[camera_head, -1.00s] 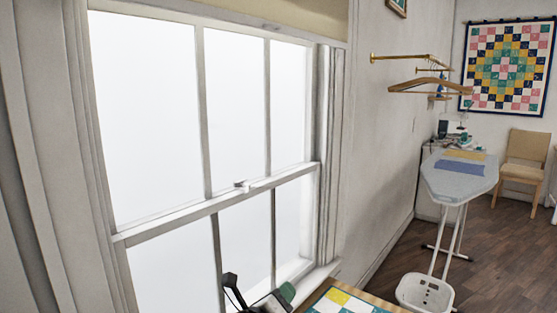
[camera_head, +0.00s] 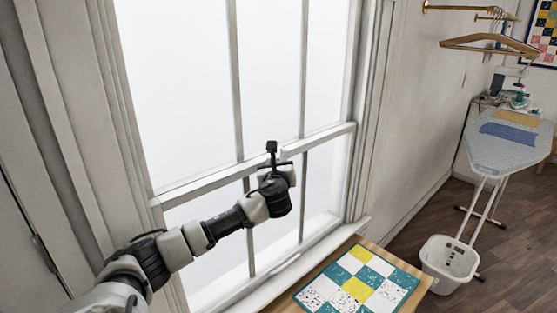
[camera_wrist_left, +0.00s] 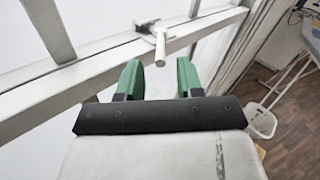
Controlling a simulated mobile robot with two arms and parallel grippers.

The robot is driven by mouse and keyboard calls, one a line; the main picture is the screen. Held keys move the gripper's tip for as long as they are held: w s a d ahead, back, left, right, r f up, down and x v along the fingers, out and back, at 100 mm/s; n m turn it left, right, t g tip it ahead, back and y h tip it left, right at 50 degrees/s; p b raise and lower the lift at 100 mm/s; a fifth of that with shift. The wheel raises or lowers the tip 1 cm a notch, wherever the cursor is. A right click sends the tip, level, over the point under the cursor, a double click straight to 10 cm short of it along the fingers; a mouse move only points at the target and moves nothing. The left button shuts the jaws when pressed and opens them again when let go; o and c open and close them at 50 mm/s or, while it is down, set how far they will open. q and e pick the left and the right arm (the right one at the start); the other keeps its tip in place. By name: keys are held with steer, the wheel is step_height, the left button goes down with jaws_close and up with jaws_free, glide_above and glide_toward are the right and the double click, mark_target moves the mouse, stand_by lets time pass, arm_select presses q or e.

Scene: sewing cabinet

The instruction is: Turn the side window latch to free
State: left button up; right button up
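The side window latch (camera_wrist_left: 159,38) is a small white fitting with a short rounded lever on the window's meeting rail. In the left wrist view the lever points toward me, slightly right of upright. My left gripper (camera_wrist_left: 158,78) is open, its two green fingers apart and empty, just short of the lever, which lies between their lines. In the head view my left gripper (camera_head: 281,176) is at the meeting rail (camera_head: 206,183) of the window; my wrist hides its fingers and most of the latch. My right gripper is not in view.
A wooden table with a patchwork quilt piece (camera_head: 350,275) stands below the window at right. An ironing board (camera_head: 500,150), a white basket (camera_head: 449,262) and a wall rail with a wooden hanger (camera_head: 490,43) are farther right. Floor shows between the table and board.

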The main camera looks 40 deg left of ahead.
arm_select(q)
steer(key=shift+x, duration=1.25)
jaws_close()
